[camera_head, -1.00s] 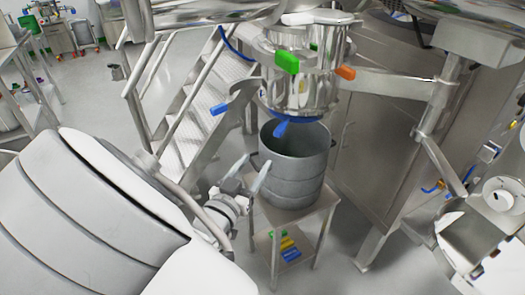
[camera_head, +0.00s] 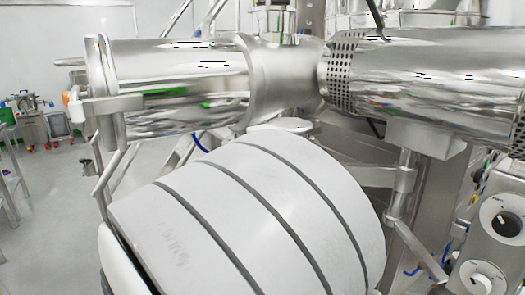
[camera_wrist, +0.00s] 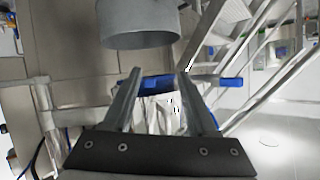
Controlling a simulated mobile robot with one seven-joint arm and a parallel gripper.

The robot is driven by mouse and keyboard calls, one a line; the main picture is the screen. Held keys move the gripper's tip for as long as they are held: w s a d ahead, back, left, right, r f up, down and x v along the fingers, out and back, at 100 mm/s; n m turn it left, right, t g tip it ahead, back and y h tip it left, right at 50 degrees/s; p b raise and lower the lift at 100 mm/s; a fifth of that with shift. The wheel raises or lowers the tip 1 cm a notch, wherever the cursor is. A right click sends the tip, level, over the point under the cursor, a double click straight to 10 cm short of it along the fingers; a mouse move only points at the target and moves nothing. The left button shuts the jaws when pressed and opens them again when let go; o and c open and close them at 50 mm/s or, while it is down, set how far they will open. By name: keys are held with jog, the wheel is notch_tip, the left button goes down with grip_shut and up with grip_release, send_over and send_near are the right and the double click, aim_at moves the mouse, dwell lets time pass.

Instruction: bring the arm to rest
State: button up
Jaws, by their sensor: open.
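My gripper (camera_wrist: 159,72) shows in the wrist view with its two grey fingers spread apart and nothing between them. A blue bar (camera_wrist: 228,82) crosses the picture behind the fingers; I cannot tell its distance. A grey round container (camera_wrist: 140,32) is at the top of the wrist view, beyond the fingertips and apart from them. In the head view my arm's white, banded link fills the lower middle. My gripper and the container do not show there.
Large shiny steel pipework (camera_head: 185,85) spans the head view above my arm. A control panel (camera_head: 499,222) with round knobs stands at the right. Steel stairs (camera_wrist: 205,45) show in the wrist view. Open floor (camera_head: 55,215) lies at the left, with a cart (camera_head: 28,125) far back.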

jog(key=s+d+r+n+g+y+p, duration=0.1)
jog(key=s+d+r+g+y, duration=0.15)
jog(key=r, duration=0.35)
jog(key=s+d+r+n+g+y+p, duration=0.1)
jog(key=s+d+r+n+g+y, duration=0.1)
jog(key=s+d+r+y, duration=0.3)
jog(key=s+d+r+g+h, duration=0.3)
jog(key=s+d+h, duration=0.3)
jog(key=s+d, duration=0.7)
jog(key=shift+s+d+r+n+p, duration=0.2)
jog(key=shift+d+r+n+p, duration=0.1)
jog(key=shift+d+r+n, duration=0.15)
jog(key=shift+c, duration=0.6)
jog(key=shift+a, duration=0.2)
